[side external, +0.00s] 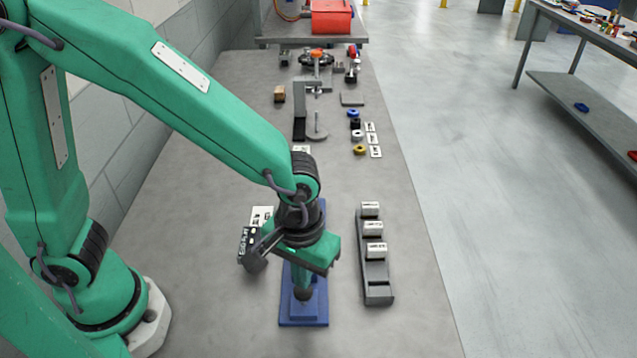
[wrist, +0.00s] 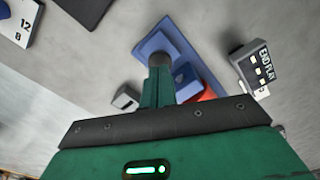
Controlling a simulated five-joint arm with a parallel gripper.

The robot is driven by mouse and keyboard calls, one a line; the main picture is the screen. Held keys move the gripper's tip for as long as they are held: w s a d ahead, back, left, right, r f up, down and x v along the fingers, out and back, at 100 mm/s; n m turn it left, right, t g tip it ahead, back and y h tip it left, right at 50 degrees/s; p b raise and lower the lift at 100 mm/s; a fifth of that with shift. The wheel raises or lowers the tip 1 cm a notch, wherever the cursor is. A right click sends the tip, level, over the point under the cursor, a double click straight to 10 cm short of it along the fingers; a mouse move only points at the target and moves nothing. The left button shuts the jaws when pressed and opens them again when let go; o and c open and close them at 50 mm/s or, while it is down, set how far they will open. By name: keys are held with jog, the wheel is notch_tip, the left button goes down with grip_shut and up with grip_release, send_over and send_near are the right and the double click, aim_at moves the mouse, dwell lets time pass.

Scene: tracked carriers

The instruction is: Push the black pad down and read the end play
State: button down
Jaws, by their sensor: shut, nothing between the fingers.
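A blue fixture (side external: 291,321) stands on the bench under my gripper (side external: 303,290); it also shows in the wrist view (wrist: 190,45). My gripper is shut and empty, pointing down over the near part of the fixture. In the wrist view its fingertips (wrist: 160,68) meet or overlap a dark round piece (wrist: 161,58), which looks like the black pad. I cannot tell whether they touch it. A readout box (wrist: 255,68) labelled END PLAY stands beside the fixture; its figures are too small to read. The box (side external: 246,245) is left of the gripper in the side view.
A dark rack (side external: 377,291) with white labelled blocks stands right of the fixture. A white card (side external: 262,215) lies behind the readout box. A small grey block (wrist: 126,97) and a red part (wrist: 206,94) are near the fixture. Rings and tools sit farther back.

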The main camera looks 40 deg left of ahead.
jog(key=shift+f, duration=0.2)
jog(key=shift+f, duration=0.75)
jog(key=shift+r, duration=0.15)
dwell(0.3)
jog(key=shift+r, duration=1.8)
